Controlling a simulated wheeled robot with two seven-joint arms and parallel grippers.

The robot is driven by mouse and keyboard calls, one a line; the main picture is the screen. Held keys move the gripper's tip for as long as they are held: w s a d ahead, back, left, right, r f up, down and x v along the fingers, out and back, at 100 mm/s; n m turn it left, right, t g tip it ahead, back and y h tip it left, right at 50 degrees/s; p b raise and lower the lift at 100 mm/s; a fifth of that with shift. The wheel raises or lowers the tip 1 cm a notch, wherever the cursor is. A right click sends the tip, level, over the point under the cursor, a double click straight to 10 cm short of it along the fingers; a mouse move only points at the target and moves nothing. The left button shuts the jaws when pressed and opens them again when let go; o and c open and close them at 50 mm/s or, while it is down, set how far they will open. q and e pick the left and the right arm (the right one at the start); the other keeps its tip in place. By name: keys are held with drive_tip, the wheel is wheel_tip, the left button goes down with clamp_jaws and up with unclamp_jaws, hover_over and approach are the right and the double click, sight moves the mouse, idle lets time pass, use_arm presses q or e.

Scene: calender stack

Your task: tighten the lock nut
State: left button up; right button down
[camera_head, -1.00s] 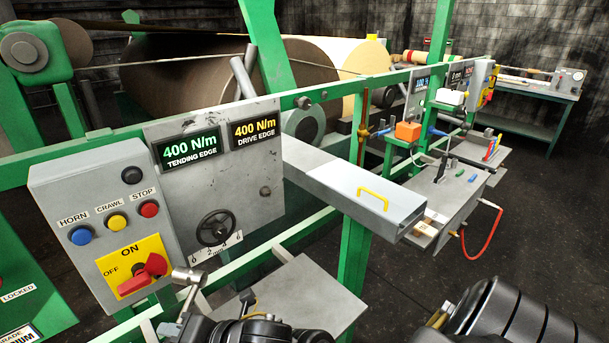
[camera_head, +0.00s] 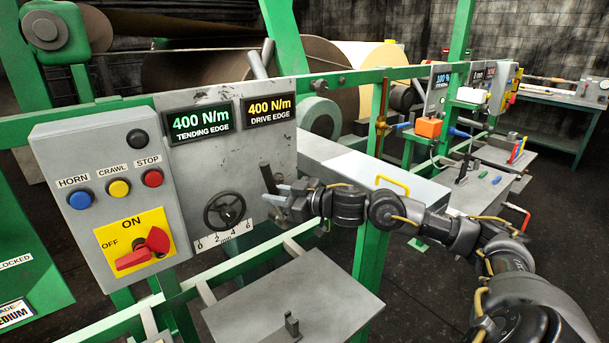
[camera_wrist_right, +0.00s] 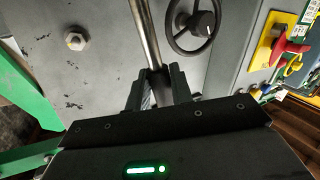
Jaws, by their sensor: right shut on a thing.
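My right gripper (camera_head: 274,197) is in front of the grey panel (camera_head: 185,152), right of the small handwheel (camera_head: 224,211). In the right wrist view the gripper (camera_wrist_right: 158,85) is shut on a shiny metal bar (camera_wrist_right: 148,38), which runs up out of the frame. In the head view a short dark bar (camera_head: 268,180) rises from the fingers across the panel. A hexagonal nut (camera_wrist_right: 75,41) sits on the panel in the wrist view, left of the bar and apart from its visible length. The bar's far end is out of that view. My left gripper is not in view.
A control box (camera_head: 105,195) with buttons and a red switch (camera_head: 145,250) stands left of the panel. A grey drawer box (camera_head: 350,165) with a yellow handle is close behind my right arm. A grey shelf (camera_head: 290,300) below carries a small dark bracket.

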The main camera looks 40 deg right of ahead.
drive_tip(key=d+r+m+t+b, duration=0.1)
drive_tip(key=d+r+m+b, duration=0.15)
drive_tip(key=d+r, duration=0.5)
drive_tip(key=a+f+n+h+p, duration=0.1)
drive_tip(key=a+n, duration=0.1)
drive_tip(key=a+f+n+g+h+p, duration=0.1)
drive_tip(key=a+n+p, duration=0.1)
drive_tip(key=a+f+n+g+p, duration=0.1)
drive_tip(key=a+n, duration=0.1)
drive_tip(key=shift+s+a+f+n+h+p, duration=0.1)
drive_tip(key=shift+a+f+n+h+p, duration=0.05)
drive_tip(key=shift+a+n+h+p, duration=0.2)
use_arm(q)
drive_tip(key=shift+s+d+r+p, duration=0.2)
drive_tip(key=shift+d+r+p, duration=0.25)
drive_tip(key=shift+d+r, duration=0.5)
use_arm(e)
drive_tip(key=shift+w+d, duration=0.15)
drive_tip(key=shift+w, duration=1.65)
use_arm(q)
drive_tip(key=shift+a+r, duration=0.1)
use_arm(e)
drive_tip(key=shift+f, duration=0.1)
